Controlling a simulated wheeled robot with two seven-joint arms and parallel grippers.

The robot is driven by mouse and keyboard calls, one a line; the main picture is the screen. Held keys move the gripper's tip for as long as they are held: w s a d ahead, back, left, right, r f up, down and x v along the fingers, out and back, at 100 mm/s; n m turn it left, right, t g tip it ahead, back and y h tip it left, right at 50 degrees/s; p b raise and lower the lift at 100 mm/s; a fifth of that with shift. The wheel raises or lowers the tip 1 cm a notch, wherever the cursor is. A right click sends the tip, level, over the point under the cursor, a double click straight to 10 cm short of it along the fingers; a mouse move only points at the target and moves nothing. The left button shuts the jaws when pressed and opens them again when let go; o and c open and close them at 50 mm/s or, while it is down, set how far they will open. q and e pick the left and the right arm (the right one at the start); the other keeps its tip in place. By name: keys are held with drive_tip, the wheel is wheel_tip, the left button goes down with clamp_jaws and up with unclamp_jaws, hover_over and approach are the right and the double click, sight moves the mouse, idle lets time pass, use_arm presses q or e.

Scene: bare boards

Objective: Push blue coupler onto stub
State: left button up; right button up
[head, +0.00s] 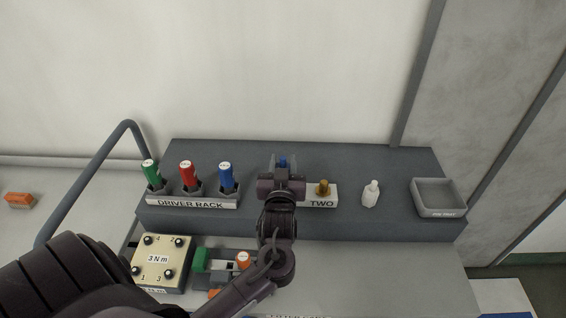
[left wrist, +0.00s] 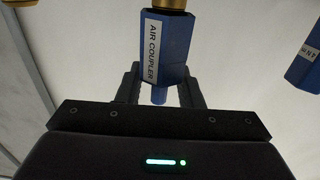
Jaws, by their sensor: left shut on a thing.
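The blue coupler (left wrist: 166,45), labelled AIR COUPLER, sits between the two fingers of my left gripper (left wrist: 160,88), which is shut on it. A small part of the coupler (head: 283,162) shows above the gripper in the head view. A brass stub (left wrist: 170,4) shows at the coupler's end in the left wrist view. They look in contact, but how far the coupler is seated is cut off. Another brass stub (head: 322,187), beside the TWO label, stands just right of my left gripper (head: 282,182) in the head view. My right gripper is not in view.
Left on the raised grey shelf (head: 320,158) is a driver rack (head: 192,203) with green, red and blue drivers. A white bottle (head: 371,193) and a grey tray (head: 438,212) stand at right. A 3 Nm block (head: 160,262) lies in front.

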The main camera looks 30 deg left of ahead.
use_arm(q)
drive_tip(key=shift+f+b, duration=0.9)
drive_tip(key=shift+f, duration=0.65)
drive_tip(key=o, duration=1.1)
drive_tip(key=shift+r, duration=0.1)
drive_tip(key=shift+s+d, duration=0.1)
drive_tip(key=shift+s+d+f, duration=0.2)
drive_tip(key=shift+s, duration=0.1)
drive_tip(key=b+v, duration=0.2)
drive_tip(key=v, duration=0.5)
drive_tip(key=shift+r, duration=0.1)
